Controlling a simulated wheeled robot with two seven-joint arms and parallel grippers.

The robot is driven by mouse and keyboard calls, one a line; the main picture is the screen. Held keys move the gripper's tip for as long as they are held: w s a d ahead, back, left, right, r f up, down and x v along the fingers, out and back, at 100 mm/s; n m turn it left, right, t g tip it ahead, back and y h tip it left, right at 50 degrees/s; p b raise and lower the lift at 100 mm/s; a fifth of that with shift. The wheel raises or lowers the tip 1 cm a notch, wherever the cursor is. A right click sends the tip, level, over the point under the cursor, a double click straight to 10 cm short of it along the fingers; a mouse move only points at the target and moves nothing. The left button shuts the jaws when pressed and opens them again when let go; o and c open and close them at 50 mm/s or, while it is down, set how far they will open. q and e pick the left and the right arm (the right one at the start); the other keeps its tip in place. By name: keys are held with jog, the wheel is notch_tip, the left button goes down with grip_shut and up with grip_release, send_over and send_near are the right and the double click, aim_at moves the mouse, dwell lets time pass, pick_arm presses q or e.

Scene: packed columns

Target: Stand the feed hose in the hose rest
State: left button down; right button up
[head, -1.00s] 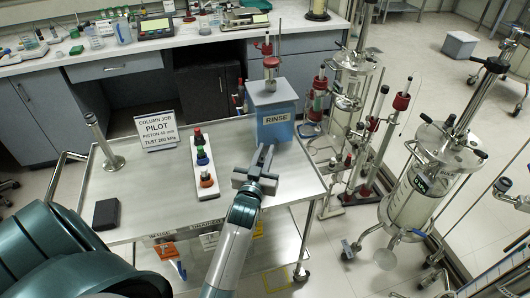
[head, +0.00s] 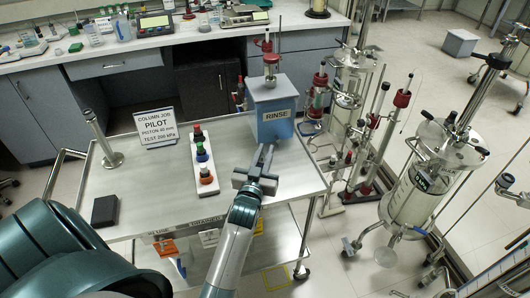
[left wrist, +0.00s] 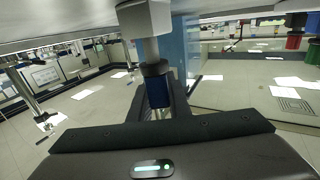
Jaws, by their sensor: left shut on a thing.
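My left gripper (head: 265,158) is over the right part of the steel trolley, just in front of the blue RINSE box. I take this for the feed hose end, but cannot be sure. The gripper hides it in the head view. A steel post with a round foot (head: 102,140) stands at the trolley's left; I cannot tell whether it is the hose rest. My right gripper is not in view.
The RINSE box (head: 272,110) stands at the trolley's back right. A white rack (head: 206,170) with coloured fittings lies left of the gripper. A sign card (head: 158,129) and a dark block (head: 105,211) are further left. Glass columns (head: 412,200) stand right of the trolley.

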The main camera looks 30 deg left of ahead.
pick_arm(q)
jog(key=shift+f+b, duration=0.4)
jog(key=shift+f, duration=0.35)
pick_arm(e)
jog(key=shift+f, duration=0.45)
pick_arm(q)
jog(key=c, duration=1.6)
grip_release()
jog(key=shift+o, duration=0.2)
